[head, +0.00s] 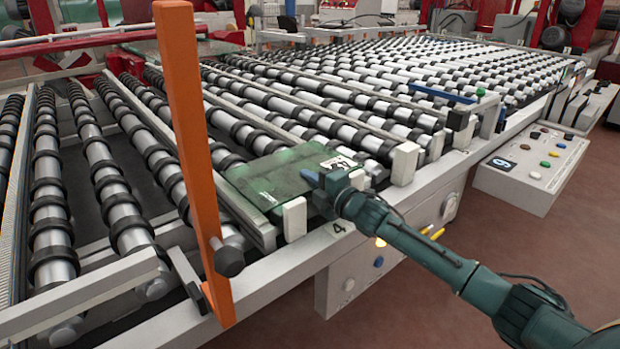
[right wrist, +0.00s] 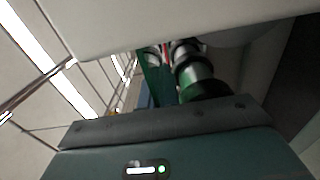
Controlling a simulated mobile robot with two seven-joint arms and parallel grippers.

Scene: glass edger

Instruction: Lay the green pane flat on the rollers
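The green pane (head: 268,184) is see-through, with a black-and-white number label at its right end. It lies at the near end of the rollers and looks about flat, its near side beside white stop blocks. My right gripper (head: 322,182) is at the pane's near right edge, with a blue fingertip over the glass. The gripper hides that corner, and whether its fingers are closed on the edge cannot be told. The right wrist view shows a dark green finger (right wrist: 157,82) and a pale surface close to the camera; the pane is not clear there. My left gripper is not in view.
Rows of black-ringed rollers (head: 330,125) fill the bed. An orange upright post (head: 190,130) stands left of the pane. White stop blocks (head: 295,218) line the front rail. A control box (head: 530,165) with buttons is at the right. The floor at lower right is clear.

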